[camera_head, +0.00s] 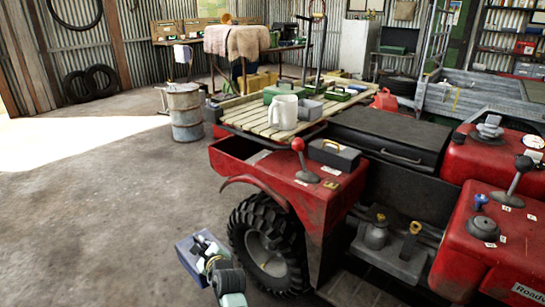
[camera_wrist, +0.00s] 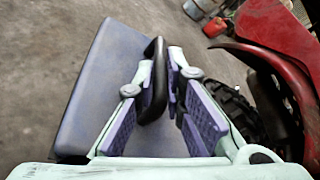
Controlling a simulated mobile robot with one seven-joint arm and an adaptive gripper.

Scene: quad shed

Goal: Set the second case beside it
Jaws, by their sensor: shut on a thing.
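My gripper (camera_head: 207,252) is low at the bottom centre-left of the head view, left of the quad's front wheel. It is shut on the black handle (camera_wrist: 154,80) of a blue-grey case (camera_wrist: 95,75). In the head view this case (camera_head: 186,247) hangs partly hidden behind the fingers. A dark grey case (camera_head: 334,156) with a handle sits on the red fender, beside a red-knobbed lever (camera_head: 299,146). A green case (camera_head: 284,94) lies on the slatted wooden rack (camera_head: 252,121), behind a white jug (camera_head: 283,113).
A grey open box (camera_head: 309,110) and a green box (camera_head: 338,95) are also on the rack. The rack's front left is bare. A black chest (camera_head: 385,135) lies right of it. The quad's wheel (camera_head: 268,248) is close to my gripper. A metal drum (camera_head: 186,111) stands left.

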